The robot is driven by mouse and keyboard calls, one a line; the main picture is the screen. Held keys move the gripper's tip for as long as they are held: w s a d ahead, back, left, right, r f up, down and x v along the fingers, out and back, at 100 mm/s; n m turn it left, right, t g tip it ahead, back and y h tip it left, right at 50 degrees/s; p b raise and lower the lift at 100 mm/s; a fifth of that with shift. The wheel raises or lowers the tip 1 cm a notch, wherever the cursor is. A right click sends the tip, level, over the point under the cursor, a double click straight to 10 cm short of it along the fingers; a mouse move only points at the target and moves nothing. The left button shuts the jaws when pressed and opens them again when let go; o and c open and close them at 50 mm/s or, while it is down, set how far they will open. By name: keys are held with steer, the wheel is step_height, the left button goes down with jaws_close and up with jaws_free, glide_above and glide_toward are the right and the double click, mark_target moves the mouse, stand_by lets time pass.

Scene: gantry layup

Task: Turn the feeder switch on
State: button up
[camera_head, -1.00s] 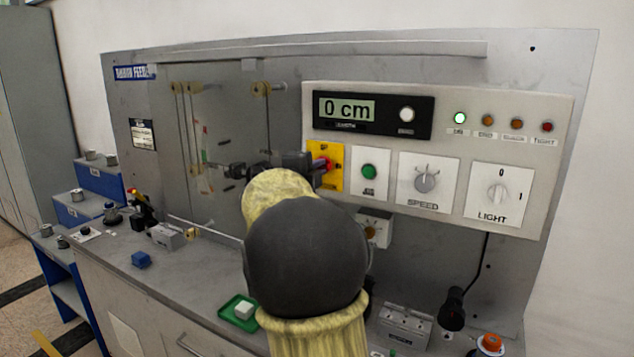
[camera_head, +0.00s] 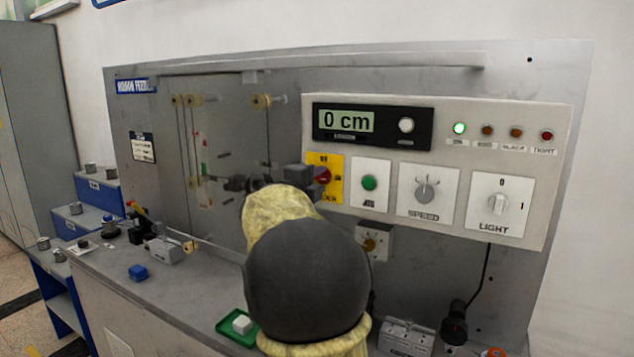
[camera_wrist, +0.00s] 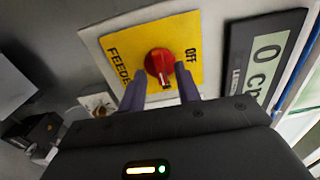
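The feeder switch is a red rotary knob (camera_head: 322,175) on a yellow plate (camera_head: 335,196), left on the control panel. In the wrist view the red knob (camera_wrist: 159,63) shows a pale mark at its lower edge; the word OFF is to its right, and FEEDER to its left on the yellow plate (camera_wrist: 140,42). My gripper (camera_head: 306,175) is at the left of the knob in the head view. In the wrist view my gripper (camera_wrist: 160,92) has its two fingers apart, with a gap below the knob and nothing held. I cannot tell whether a fingertip touches the knob.
The panel has a 0 cm display (camera_head: 346,121), a green button (camera_head: 369,183), a speed dial (camera_head: 425,190) and a light switch (camera_head: 497,204). The leftmost lamp (camera_head: 459,128) glows green. A small box (camera_head: 374,240) sits below the panel. A green tray (camera_head: 226,328) stands on the bench.

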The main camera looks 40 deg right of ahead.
steer(key=b+v, duration=0.2)
steer(key=v, duration=1.5)
steer(key=shift+a, duration=0.2)
